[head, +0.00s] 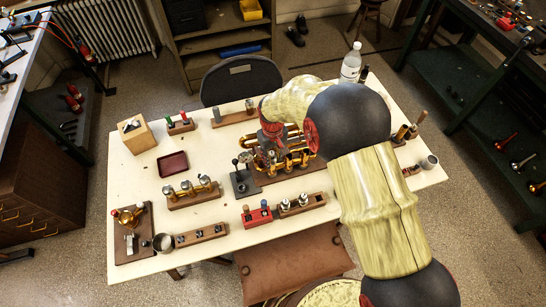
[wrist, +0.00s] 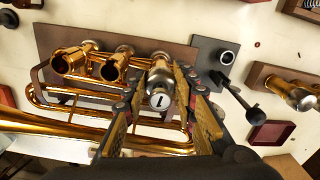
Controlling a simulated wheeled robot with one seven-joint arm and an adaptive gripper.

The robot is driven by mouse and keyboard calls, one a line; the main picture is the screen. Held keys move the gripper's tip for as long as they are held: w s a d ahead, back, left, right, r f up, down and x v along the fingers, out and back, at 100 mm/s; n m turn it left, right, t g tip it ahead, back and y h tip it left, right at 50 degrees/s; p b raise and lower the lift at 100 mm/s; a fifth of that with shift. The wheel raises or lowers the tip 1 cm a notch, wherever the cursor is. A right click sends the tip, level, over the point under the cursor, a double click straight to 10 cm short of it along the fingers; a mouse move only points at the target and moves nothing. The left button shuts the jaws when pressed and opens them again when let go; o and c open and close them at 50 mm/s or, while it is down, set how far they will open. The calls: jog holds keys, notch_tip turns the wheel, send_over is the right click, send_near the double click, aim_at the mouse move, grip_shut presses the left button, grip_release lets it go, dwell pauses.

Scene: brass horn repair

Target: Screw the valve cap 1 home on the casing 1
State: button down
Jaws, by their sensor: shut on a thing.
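The brass horn (head: 298,160) stands on a brown board at the middle of the table, partly hidden by my arm. In the wrist view two open brass casings (wrist: 66,62) (wrist: 113,68) stand side by side at upper left. To their right, between my fingers, is the silver valve cap 1 (wrist: 159,101), with a pale disc and a dark mark on its end. My gripper (wrist: 163,118) is shut on this cap. The cap is in line with the casing 1 beneath it, which is mostly hidden. I cannot tell how deep the cap sits on the thread.
A black stand with a lever (head: 244,182) is close to the horn's left. Wooden racks with valves (head: 194,194) and a red block (head: 256,216) stand nearby. A dark red tray (head: 172,164) lies at left. Bare table shows around the tray.

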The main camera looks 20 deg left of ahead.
jog(key=shift+m, duration=0.5)
jog(key=m, duration=0.5)
jog(key=shift+s+a, duration=0.1)
jog(key=shift+a, duration=0.05)
jog(key=shift+m, duration=0.4)
jog(key=c, duration=1.5)
grip_release()
jog(key=shift+o, duration=0.8)
